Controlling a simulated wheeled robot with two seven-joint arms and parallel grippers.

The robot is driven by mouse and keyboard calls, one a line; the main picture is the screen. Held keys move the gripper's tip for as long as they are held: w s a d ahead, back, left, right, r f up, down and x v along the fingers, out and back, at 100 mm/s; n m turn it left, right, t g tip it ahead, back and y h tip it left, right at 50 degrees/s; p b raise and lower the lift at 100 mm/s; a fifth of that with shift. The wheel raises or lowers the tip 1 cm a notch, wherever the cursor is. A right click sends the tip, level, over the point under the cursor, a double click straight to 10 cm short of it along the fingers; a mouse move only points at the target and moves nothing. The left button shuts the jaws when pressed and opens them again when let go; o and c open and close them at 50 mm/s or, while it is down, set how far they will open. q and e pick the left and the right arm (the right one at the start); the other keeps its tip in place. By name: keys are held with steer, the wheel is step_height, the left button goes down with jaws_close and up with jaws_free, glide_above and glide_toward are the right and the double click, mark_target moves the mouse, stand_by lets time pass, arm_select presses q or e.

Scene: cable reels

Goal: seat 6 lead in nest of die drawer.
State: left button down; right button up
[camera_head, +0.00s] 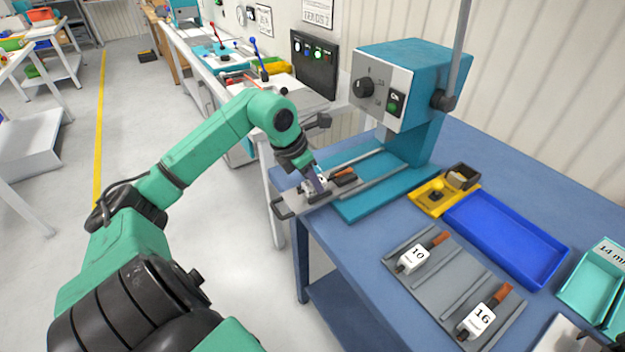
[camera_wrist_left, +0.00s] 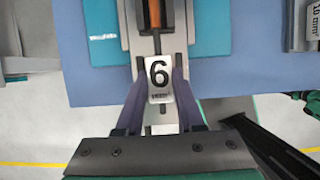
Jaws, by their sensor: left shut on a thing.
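The 6 lead (camera_wrist_left: 159,78) has a white label with a black 6 and an orange-brown part ahead of it. My left gripper (camera_wrist_left: 160,92) is shut on it, a finger on each side of the label. In the head view, my left gripper (camera_head: 318,182) is over the die drawer (camera_head: 292,204), with the orange part of the lead (camera_head: 344,174) pointing toward the press. The drawer sticks out at the front of the teal press (camera_head: 400,185). The lead lies lengthwise along the drawer; the nest is hidden under it, and I cannot tell whether it touches the bottom. My right gripper is not in view.
A grey rack (camera_head: 447,287) holds leads labelled 10 (camera_head: 416,254) and 16 (camera_head: 479,319). A blue tray (camera_head: 508,238) looks empty, beside a yellow holder (camera_head: 430,200). Teal bins (camera_head: 590,287) stand at the right. The press head (camera_head: 400,85) overhangs the drawer's rear.

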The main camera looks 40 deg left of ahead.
arm_select(q)
steer(key=shift+c, duration=2.2)
jaws_free()
steer(key=b+v, duration=0.2)
steer(key=v, duration=0.4)
steer(key=shift+a, duration=0.1)
steer(key=d+v, duration=0.1)
steer(key=v, duration=0.7)
steer(key=shift+s+a+r+b, duration=0.2)
steer(key=shift+a+r+b, duration=0.1)
steer(key=shift+a+b, duration=0.15)
